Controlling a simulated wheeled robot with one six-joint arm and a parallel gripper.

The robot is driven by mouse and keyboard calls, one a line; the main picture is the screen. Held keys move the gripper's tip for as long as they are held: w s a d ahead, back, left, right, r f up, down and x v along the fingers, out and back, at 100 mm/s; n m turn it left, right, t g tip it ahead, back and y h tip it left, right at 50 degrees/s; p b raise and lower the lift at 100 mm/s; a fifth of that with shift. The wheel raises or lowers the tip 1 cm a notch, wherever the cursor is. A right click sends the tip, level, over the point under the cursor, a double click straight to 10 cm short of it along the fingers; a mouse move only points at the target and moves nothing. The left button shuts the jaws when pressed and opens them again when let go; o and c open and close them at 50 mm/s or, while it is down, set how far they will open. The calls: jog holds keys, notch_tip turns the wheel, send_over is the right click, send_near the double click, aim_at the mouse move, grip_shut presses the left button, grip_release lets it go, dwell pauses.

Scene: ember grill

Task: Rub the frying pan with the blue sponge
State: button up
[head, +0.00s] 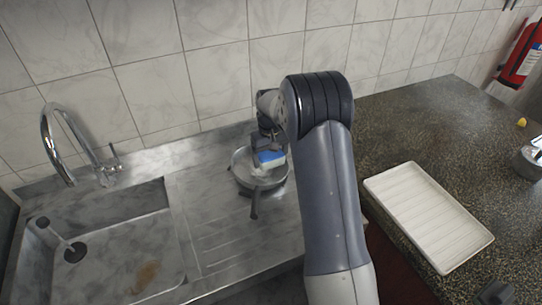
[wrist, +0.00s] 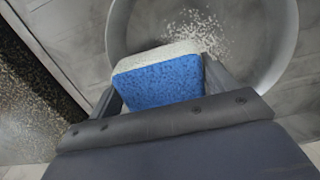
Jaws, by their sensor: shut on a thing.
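The blue sponge (head: 271,157) has a pale scrubbing side. My gripper (wrist: 160,86) is shut on the sponge (wrist: 162,82), with a finger on each side of it. In the head view my gripper (head: 268,148) is over the frying pan (head: 262,179), which rests on the ribbed drainboard with its dark handle toward the front. In the wrist view the sponge overlaps the near left part of the pan (wrist: 285,30). White crumbs (wrist: 195,28) lie on the pan's floor beside the sponge. I cannot tell whether the sponge touches the pan.
A sink (head: 120,250) with a tall faucet (head: 62,140) lies to the left. A white ribbed tray (head: 428,215) sits on the dark speckled counter (head: 400,130) to the right. A tiled wall stands close behind the pan. The front drainboard (head: 235,250) is clear.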

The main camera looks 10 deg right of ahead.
aim_at(260, 157)
jog(key=shift+s+a+f, duration=0.3)
jog(key=shift+f, duration=0.3)
jog(key=shift+s+a+r, duration=0.1)
jog(key=shift+s+a, duration=0.2)
jog(key=shift+a, duration=0.95)
jog(key=shift+s+a+r, duration=0.1)
jog(key=shift+s+a, duration=0.15)
jog(key=shift+a, duration=0.95)
jog(key=shift+s+a, duration=0.3)
jog(key=shift+a, duration=0.95)
jog(key=shift+w+d+r, duration=0.1)
jog(key=shift+w+d, duration=0.1)
jog(key=shift+d, duration=0.55)
jog(key=shift+w+d+r, duration=0.15)
jog(key=shift+w+d, duration=0.1)
jog(key=shift+d, duration=0.45)
jog(key=shift+w+d+r, duration=0.1)
jog(key=shift+w+d, duration=0.1)
jog(key=shift+d, duration=0.55)
jog(key=shift+w+d+r, duration=0.1)
jog(key=shift+w+d, duration=0.1)
jog(key=shift+d, duration=0.65)
jog(key=shift+w+d, duration=0.15)
jog(key=shift+d, duration=0.7)
jog(key=shift+w+r+p, duration=0.1)
jog(key=shift+r+p, duration=2.1)
jog(key=shift+r, duration=0.85)
